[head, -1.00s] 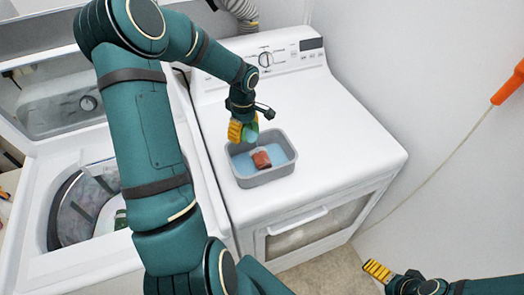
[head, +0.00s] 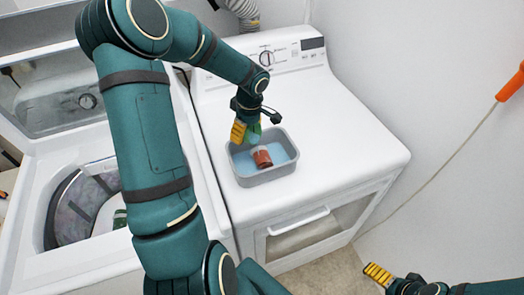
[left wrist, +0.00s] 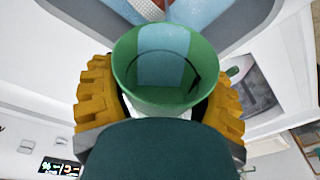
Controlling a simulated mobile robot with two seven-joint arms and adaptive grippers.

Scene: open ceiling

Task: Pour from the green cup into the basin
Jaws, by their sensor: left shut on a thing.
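The grey basin (head: 264,178) sits on top of the white machine at the right, with a light blue surface inside it. My left gripper (head: 246,133) has yellow fingers and is at the basin's back left edge, above it. It is shut on the green cup (head: 255,132), which is mostly hidden by the gripper in the head view. In the left wrist view the green cup (left wrist: 128,72) sits between both yellow fingers, and a light blue patch shows within it. I cannot tell how much it holds. My right gripper (head: 378,274) is at the lower right, away from the basin.
A red-brown cylindrical thing with a pale top (head: 262,158) is in the basin, close to the cup. An open top-loading washer (head: 75,265) is at the left. The white machine top (head: 345,135) is clear right of the basin. An orange-handled thing (head: 510,85) is by the right wall.

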